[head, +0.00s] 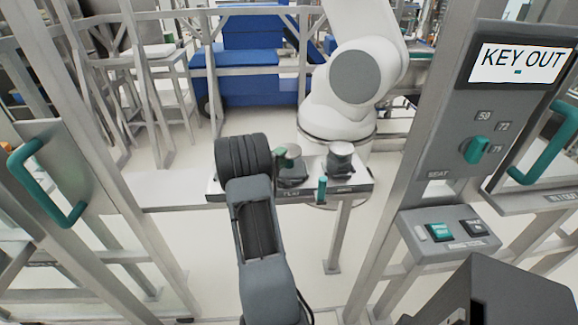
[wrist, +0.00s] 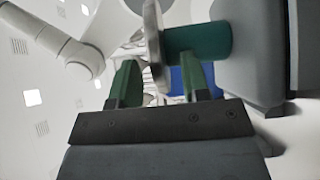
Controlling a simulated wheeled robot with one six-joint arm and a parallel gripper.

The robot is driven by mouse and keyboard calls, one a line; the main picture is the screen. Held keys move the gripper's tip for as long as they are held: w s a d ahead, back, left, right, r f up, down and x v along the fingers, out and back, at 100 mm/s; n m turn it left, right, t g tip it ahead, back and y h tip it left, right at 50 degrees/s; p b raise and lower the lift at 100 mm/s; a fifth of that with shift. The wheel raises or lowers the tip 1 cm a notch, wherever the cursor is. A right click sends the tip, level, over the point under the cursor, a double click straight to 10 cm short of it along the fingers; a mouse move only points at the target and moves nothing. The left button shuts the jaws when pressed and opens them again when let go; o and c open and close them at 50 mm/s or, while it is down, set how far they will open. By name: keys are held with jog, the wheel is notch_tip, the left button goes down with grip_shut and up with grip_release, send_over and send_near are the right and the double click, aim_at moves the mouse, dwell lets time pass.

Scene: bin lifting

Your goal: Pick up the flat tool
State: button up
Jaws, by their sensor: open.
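The flat tool (head: 292,176) stands on the small shelf above its FLAT label, partly hidden behind my gripper and wrist. In the wrist view, a teal cylinder (wrist: 200,42) with a thin grey disc on its left end shows close up; it looks like this tool's neck and top. My gripper (wrist: 167,68) is open, its two green fingers apart. The disc edge and part of the cylinder lie near the gap between them. I cannot tell whether a finger touches the tool. In the head view, my gripper is mostly hidden by my dark wrist.
A second round-topped tool (head: 341,160) stands to the right on the same shelf (head: 352,190), with a teal peg (head: 322,188) between them. A white robot arm (head: 340,110) stands behind. Grey posts and a control panel (head: 478,150) are at right; a post stands at left.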

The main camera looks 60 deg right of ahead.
jog(key=shift+c, duration=0.3)
grip_shut()
dwell(1.1)
jog(key=shift+r, duration=0.1)
